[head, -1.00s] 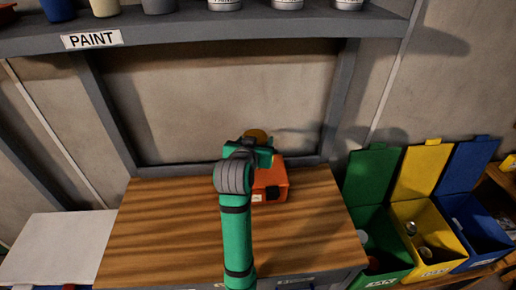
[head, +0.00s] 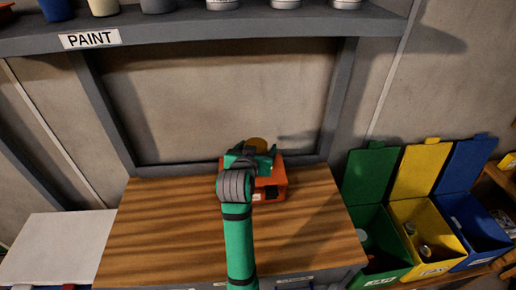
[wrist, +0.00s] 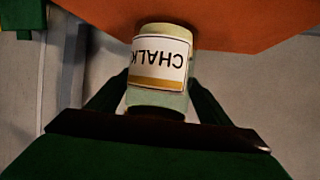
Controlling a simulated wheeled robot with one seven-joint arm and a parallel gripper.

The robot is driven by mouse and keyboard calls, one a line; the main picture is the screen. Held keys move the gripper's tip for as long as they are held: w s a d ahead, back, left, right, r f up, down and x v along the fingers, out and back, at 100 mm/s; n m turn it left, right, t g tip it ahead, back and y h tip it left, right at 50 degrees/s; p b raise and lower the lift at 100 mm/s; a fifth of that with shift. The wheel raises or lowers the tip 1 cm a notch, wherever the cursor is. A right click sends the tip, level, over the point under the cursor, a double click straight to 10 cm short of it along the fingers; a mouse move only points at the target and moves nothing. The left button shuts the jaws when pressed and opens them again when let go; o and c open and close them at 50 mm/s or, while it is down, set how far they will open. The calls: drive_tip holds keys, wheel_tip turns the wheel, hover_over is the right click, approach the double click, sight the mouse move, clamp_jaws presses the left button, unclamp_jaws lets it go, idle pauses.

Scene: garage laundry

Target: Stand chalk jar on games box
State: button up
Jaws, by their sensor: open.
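The chalk jar (wrist: 158,68) is pale green with a white CHALK label and a gold band. Its label reads upside down in the wrist view, and its far end meets the orange surface of the games box (wrist: 245,22). In the head view the orange games box (head: 274,190) sits at the back of the wooden worktop, partly hidden by my arm. My gripper (head: 254,160) is over the box. In the wrist view its open fingers (wrist: 157,95) stand on either side of the jar. A round brown top shows behind the gripper; I cannot tell if it is the jar's.
The wooden worktop (head: 165,225) is clear around the box. A grey shelf (head: 180,32) with paint pots hangs above the back. Green (head: 375,240), yellow (head: 422,230) and blue (head: 478,220) open bins stand at the right. A white surface (head: 60,245) is at the left.

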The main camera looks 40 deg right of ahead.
drive_tip(key=shift+r, duration=0.15)
drive_tip(key=shift+s+a+r, duration=0.1)
drive_tip(key=shift+s+a, duration=0.05)
drive_tip(key=shift+a, duration=0.05)
drive_tip(key=v, duration=1.1)
drive_tip(key=shift+a, duration=0.25)
drive_tip(key=shift+r, duration=0.1)
